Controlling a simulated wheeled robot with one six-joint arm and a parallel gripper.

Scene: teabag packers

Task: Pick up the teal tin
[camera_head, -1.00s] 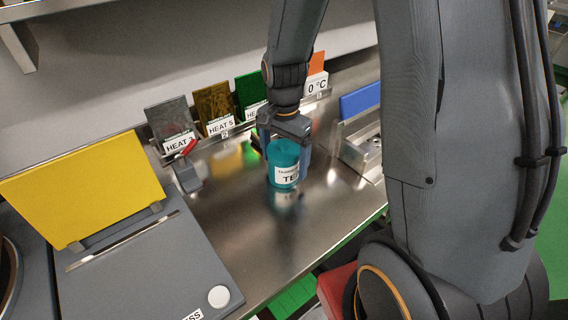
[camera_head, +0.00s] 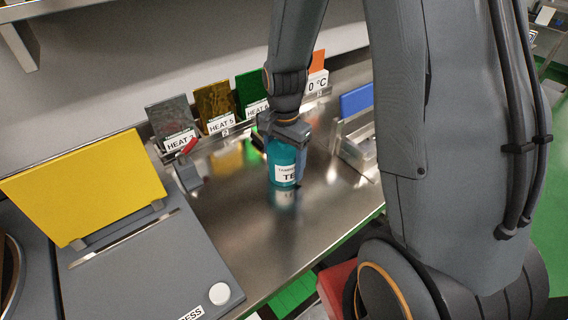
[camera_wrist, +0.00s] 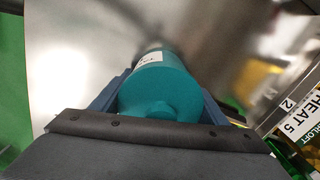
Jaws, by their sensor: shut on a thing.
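The teal tin (camera_head: 284,164) is a cylinder with a white label, upright at the steel counter in the head view. My gripper (camera_head: 285,150) comes down on it from above, with its fingers on either side of the tin, shut on it. In the wrist view the tin (camera_wrist: 162,86) lies between the two blue-grey fingers of my gripper (camera_wrist: 160,95), its teal lid towards the camera. I cannot tell whether its base touches the counter. The far side of the tin is hidden.
Upright heat cards, including the green card (camera_head: 252,92), stand behind the tin. A machine with a yellow panel (camera_head: 84,186) is at the left. A steel holder with a blue plate (camera_head: 356,101) is at the right. The counter (camera_head: 262,238) in front is clear.

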